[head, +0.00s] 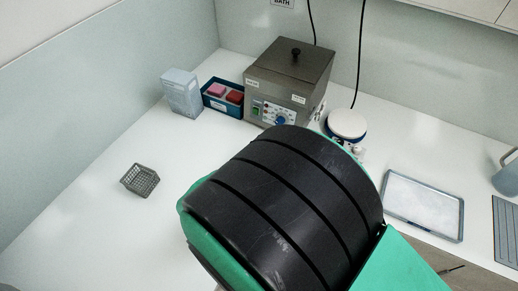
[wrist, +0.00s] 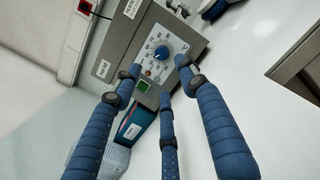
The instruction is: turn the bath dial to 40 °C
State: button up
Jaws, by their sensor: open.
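The bath is a grey metal box with a knobbed lid (head: 291,68) at the back of the bench in the head view. Its blue dial (head: 281,120) sits low on the front panel. In the wrist view the blue dial (wrist: 162,52) shows on a white scale ring with numbers too small to read surely. My gripper (wrist: 158,76) is open, with three blue fingers spread toward the panel. Two fingertips lie on either side below the dial, apart from it as far as I can tell. The gripper is hidden in the head view behind my arm.
A blue box with pink and red items (head: 222,97) and a pale blue container (head: 181,93) stand left of the bath. A round white-topped device (head: 346,124) stands right. A grey basket (head: 140,180) and a tray (head: 423,205) lie nearer. The left bench is mostly clear.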

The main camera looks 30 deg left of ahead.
jog(key=shift+s+d+r+n+y+p, duration=0.15)
jog(key=shift+s+r+n+p, duration=0.15)
jog(key=shift+n+p, duration=0.3)
jog(key=shift+s+d+r+n+y+p, duration=0.15)
jog(key=shift+s+n+p, duration=0.15)
jog(key=shift+n+p, duration=0.3)
jog(key=shift+s+d+f+n+g, duration=0.1)
jog(key=shift+s+n+g, duration=0.25)
jog(key=shift+n, duration=0.35)
jog(key=shift+w, duration=0.2)
jog(key=shift+w+b, duration=1.35)
jog(key=shift+w, duration=5.4)
jog(key=shift+c, duration=0.5)
grip_shut()
